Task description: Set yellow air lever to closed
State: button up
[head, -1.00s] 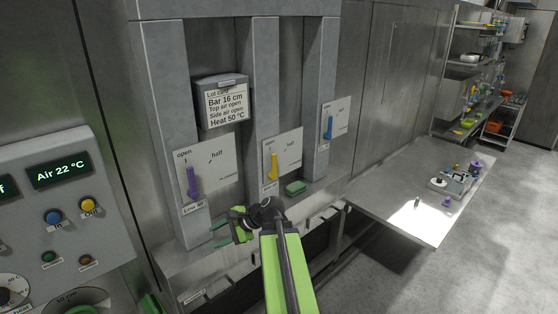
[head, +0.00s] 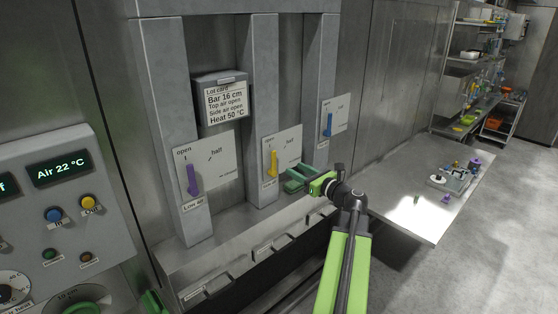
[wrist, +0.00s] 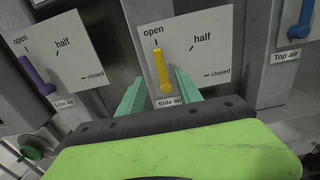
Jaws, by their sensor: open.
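The yellow lever (head: 273,163) stands on a white plate marked open, half and closed, labelled "Side air". In the wrist view the yellow lever (wrist: 161,68) points up at the open mark. My gripper (head: 294,178) is open and empty, just right of and below the lever in the head view. In the wrist view the two teal fingers of my gripper (wrist: 160,92) point toward the plate, one on each side of the lever's lower end. I cannot tell whether either finger touches it.
A purple lever (head: 193,180) is on the left post and a blue lever (head: 329,125) on the right post. A lot card (head: 224,102) hangs between posts. A button panel (head: 60,215) is at far left. A steel table (head: 405,215) with small items stands at right.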

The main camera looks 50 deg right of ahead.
aim_at(275, 158)
jog(key=w, duration=1)
jog(key=shift+w+d, duration=0.35)
grip_shut()
dwell(0.7)
